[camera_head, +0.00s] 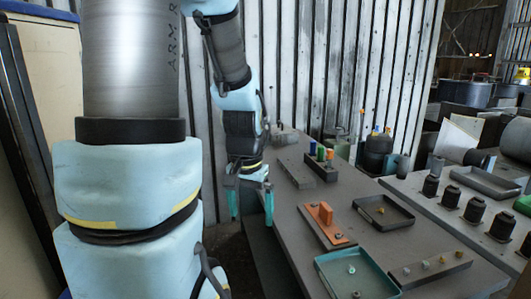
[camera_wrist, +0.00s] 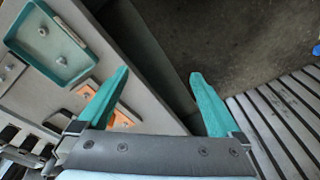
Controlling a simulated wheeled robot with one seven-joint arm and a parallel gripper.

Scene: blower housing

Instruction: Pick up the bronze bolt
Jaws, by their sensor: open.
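My gripper (camera_head: 251,205) hangs open and empty at the left edge of the grey table (camera_head: 340,225), and its teal fingers also show in the wrist view (camera_wrist: 159,73) with floor between them. A small tan bolt (camera_head: 380,211) lies in the dark tray (camera_head: 405,224). Several small bolts, some yellowish, stand along a grey bar (camera_head: 415,281) at the near right. A pale bolt (camera_head: 351,269) lies in the teal tray (camera_head: 322,266). These are too small for me to tell which one is bronze. The gripper is apart from all of them.
An orange block (camera_head: 326,213) stands on an orange-topped plate near the table's left side. A dark block with coloured pegs (camera_head: 321,168) stands farther back. Black cylindrical parts (camera_head: 475,208) stand on the right-hand table. A corrugated wall (camera_head: 315,75) rises behind.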

